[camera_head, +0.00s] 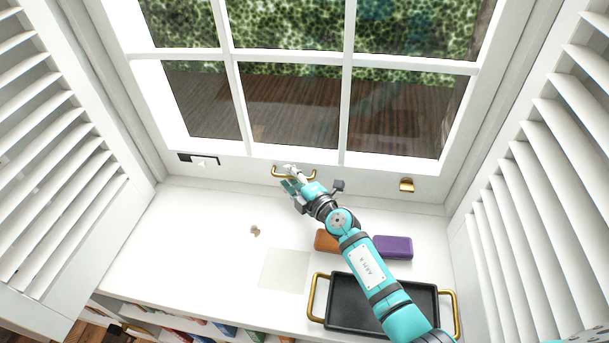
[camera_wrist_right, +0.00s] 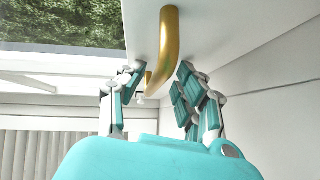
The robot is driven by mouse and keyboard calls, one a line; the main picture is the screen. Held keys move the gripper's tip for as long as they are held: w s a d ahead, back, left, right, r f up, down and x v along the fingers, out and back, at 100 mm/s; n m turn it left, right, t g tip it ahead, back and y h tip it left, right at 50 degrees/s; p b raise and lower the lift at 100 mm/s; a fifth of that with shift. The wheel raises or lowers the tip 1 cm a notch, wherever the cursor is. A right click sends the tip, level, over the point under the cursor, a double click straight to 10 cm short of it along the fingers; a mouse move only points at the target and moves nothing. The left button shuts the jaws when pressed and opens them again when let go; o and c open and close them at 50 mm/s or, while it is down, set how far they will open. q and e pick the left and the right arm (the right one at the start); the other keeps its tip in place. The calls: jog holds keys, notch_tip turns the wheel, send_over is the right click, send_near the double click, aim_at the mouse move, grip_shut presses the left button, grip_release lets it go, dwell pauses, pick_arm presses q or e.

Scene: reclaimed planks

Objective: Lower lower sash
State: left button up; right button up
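The white lower sash (camera_head: 341,164) is a paned window with a pale bottom rail. A curved brass handle (camera_head: 276,173) is fixed at the middle of that rail, and it also shows in the right wrist view (camera_wrist_right: 170,40). My right gripper (camera_head: 291,178) is at the handle. In the right wrist view its fingers (camera_wrist_right: 158,92) stand apart on either side of the handle's lower end, with visible space between them. I cannot tell whether a finger touches the brass. My left gripper is not in view.
A black tray (camera_head: 340,318) with brass handles, an orange-brown block (camera_head: 325,240) and a purple block (camera_head: 393,247) lie on the white sill below my right arm. A brass catch (camera_head: 407,185) is right of the handle. Louvred shutters flank both sides. The sill's left part is mostly clear.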

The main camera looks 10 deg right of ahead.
jog(key=shift+w+a+r, duration=0.1)
jog(key=shift+w+r, duration=0.05)
jog(key=shift+r, duration=0.05)
jog(key=shift+s, duration=0.35)
jog(key=v, duration=1.1)
jog(key=shift+f, duration=0.15)
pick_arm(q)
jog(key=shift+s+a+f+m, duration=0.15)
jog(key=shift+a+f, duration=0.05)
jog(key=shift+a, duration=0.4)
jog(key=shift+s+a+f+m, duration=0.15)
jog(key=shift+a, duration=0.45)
pick_arm(e)
jog(key=shift+s, duration=0.3)
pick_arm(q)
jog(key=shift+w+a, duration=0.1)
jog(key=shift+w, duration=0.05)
pick_arm(e)
jog(key=shift+w+d, duration=0.1)
jog(key=shift+d, duration=0.1)
